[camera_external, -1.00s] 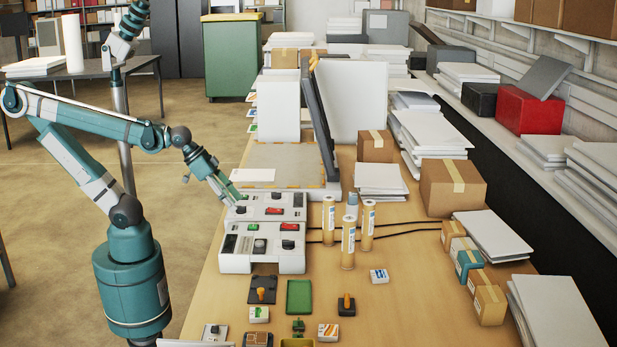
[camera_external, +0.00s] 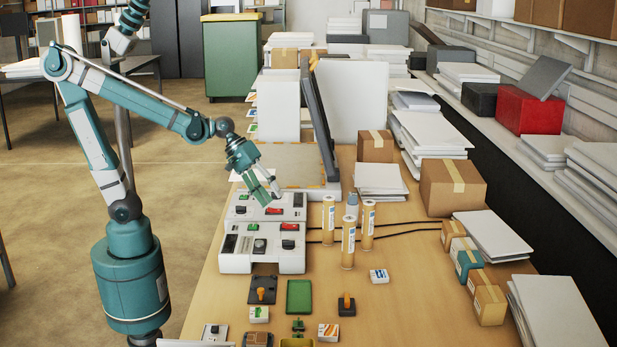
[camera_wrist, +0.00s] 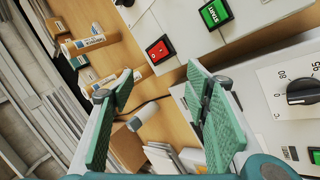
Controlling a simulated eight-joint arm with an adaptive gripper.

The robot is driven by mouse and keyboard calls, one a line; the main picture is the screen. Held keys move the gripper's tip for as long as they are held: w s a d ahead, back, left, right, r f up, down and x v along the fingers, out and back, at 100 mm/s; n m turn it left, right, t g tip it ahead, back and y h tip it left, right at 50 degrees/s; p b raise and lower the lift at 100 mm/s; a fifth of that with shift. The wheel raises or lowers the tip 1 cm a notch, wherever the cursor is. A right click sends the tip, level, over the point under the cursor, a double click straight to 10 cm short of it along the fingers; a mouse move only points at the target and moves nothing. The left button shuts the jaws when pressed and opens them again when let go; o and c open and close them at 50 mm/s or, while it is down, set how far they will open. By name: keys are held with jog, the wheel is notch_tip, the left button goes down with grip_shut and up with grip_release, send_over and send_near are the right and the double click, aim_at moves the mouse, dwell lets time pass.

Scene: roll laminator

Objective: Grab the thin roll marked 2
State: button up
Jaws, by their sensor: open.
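Several slim, pale orange upright rolls with white labels stand on the bench right of the white control boxes: a left one (camera_external: 328,220), a front one (camera_external: 348,243) and a right one (camera_external: 367,218). My gripper (camera_external: 272,194) is open and empty, above the rear control box (camera_external: 240,212), left of the rolls. In the wrist view, its green fingers (camera_wrist: 160,88) are spread, with the rolls beyond the left finger.
The front control box (camera_external: 235,262) has knobs and a red switch. Black cables (camera_external: 415,230) run right of the rolls. A tall dark panel (camera_external: 320,115) stands behind.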

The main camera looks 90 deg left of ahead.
jog(key=w+a+n+t+h+p, duration=0.1)
jog(key=w+a+n+h+p, duration=0.3)
jog(key=w+n, duration=0.75)
jog(key=n+t, duration=0.2)
jog(key=n, duration=0.3)
send_near(352, 203)
jog(key=f, duration=0.2)
jog(key=shift+w+a+f+n+t+h, duration=0.2)
jog(key=shift+w+a+n+h, duration=0.15)
jog(key=shift+w+n, duration=0.1)
jog(key=shift+w+a+f+n+t+h, duration=0.15)
jog(key=shift+w+a+n+t+h, duration=0.1)
jog(key=shift+w+a+n, duration=0.15)
jog(key=shift+w+d+f, duration=0.1)
jog(key=shift+w+d, duration=0.05)
jog(key=shift+x, duration=1.15)
jog(key=shift+w+d+f, duration=0.1)
jog(key=shift+b+x, duration=0.55)
jog(key=shift+x, duration=1.9)
jog(key=shift+f, duration=0.15)
jog(key=c, duration=0.9)
